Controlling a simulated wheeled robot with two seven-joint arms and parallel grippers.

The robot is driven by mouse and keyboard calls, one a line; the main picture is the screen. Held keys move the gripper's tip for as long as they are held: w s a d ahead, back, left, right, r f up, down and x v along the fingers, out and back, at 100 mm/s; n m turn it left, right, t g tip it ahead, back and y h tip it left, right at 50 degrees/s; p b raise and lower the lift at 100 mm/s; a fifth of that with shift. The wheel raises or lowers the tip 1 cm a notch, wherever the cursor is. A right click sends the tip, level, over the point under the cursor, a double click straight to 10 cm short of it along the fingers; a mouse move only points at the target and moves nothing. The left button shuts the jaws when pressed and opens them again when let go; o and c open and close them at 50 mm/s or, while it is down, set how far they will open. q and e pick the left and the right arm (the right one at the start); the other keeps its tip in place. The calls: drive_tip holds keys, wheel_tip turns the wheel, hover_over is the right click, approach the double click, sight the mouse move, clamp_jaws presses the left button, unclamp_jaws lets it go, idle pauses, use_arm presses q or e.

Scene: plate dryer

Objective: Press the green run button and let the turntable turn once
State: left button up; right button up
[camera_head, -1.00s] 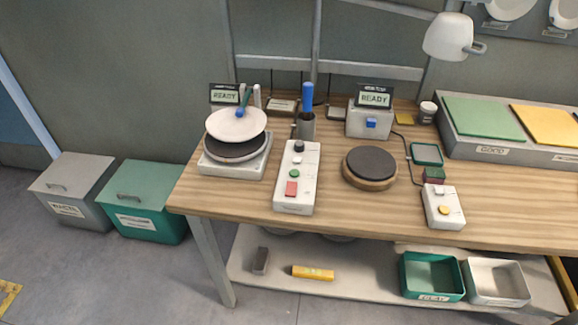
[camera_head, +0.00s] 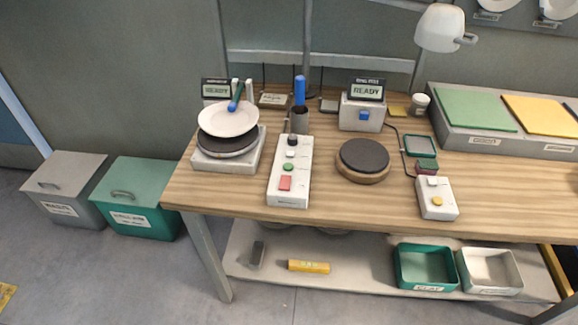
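The green run button (camera_head: 288,167) is on the white control box (camera_head: 287,196), between a white button (camera_head: 291,153) above it and a red square button (camera_head: 285,183) below it. A black knob (camera_head: 293,140) is at the box's far end. The turntable (camera_head: 226,143) is dark and round on a white base (camera_head: 247,161), left of the control box. A white plate (camera_head: 228,119) lies on or just above it, with a blue-and-teal handled tool (camera_head: 236,97) over the plate. A display behind it reads READY (camera_head: 216,89). Neither of my grippers is in view.
A second dark round disc (camera_head: 364,155) on a wooden base, a white button box (camera_head: 437,198) and another READY display (camera_head: 366,89) stand to the right. Green (camera_head: 475,108) and yellow (camera_head: 541,119) pads lie far right. Bins (camera_head: 142,201) stand on the floor at left.

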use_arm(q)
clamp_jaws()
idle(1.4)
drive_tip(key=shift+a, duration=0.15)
